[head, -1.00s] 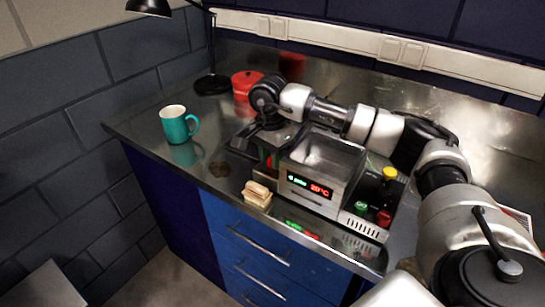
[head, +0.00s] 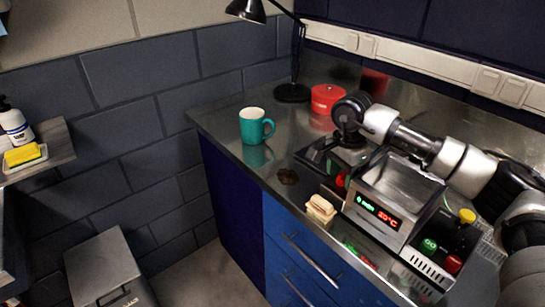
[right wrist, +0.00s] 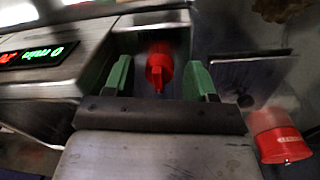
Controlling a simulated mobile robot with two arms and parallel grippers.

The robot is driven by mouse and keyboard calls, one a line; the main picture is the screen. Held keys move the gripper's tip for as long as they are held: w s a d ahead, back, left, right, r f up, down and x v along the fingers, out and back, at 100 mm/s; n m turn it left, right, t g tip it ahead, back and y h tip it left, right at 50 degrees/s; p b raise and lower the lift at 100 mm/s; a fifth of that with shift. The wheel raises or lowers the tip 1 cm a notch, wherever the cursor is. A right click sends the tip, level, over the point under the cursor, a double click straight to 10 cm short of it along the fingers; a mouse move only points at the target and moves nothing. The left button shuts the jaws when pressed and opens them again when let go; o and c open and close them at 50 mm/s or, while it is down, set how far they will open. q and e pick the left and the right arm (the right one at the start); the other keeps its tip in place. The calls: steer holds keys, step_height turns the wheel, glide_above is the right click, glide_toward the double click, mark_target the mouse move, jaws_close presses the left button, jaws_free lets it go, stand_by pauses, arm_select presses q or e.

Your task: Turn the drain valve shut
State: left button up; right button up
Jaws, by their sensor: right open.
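The drain valve is a red knob (right wrist: 159,62) on the side of the metal ultrasonic-type bath (head: 384,205). In the right wrist view its narrow handle runs up and down the picture. It also shows small and partly hidden in the head view (head: 341,180). My right gripper (right wrist: 158,84) is open, with one green fingertip on each side of the knob and a visible gap to each. In the head view my right gripper (head: 330,155) is low at the left side of the bath. My left gripper is not in view.
A teal mug (head: 254,127), a red tin (head: 327,98) and a black lamp (head: 292,92) stand on the metal bench behind and left. A wooden-looking block (head: 321,209) sits at the front edge. A shelf (head: 45,155) holds a bottle and sponge.

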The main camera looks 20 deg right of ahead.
steer(key=m+p, duration=0.2)
steer(key=m, duration=0.1)
steer(key=shift+r, duration=0.15)
steer(key=m+p, duration=1.2)
steer(key=m, duration=0.3)
steer(key=shift+s+d+r+y, duration=0.1)
steer(key=shift+y, duration=0.3)
steer(key=shift+d+r+t+b, duration=0.1)
steer(key=shift+r+t+b, duration=0.2)
steer(key=shift+r+b, duration=0.4)
steer(key=r+b, duration=0.2)
steer(key=r, duration=0.6)
steer(key=shift+d+r, duration=0.1)
steer(key=shift+d, duration=0.1)
steer(key=s+a+t+y, duration=0.25)
steer(key=a+y, duration=1.05)
steer(key=a, duration=1.1)
steer(key=a+r+m+t+y, duration=0.1)
steer(key=m+t, duration=0.1)
steer(key=a+r+m+t+y, duration=0.1)
steer(key=m+t+y, duration=0.1)
steer(key=a+r+m+t+y, duration=0.1)
steer(key=r+m+t, duration=0.1)
steer(key=m, duration=0.1)
steer(key=shift+s+a+y+b, duration=0.25)
steer(key=shift+a+y+b, duration=0.05)
steer(key=shift+b, duration=0.05)
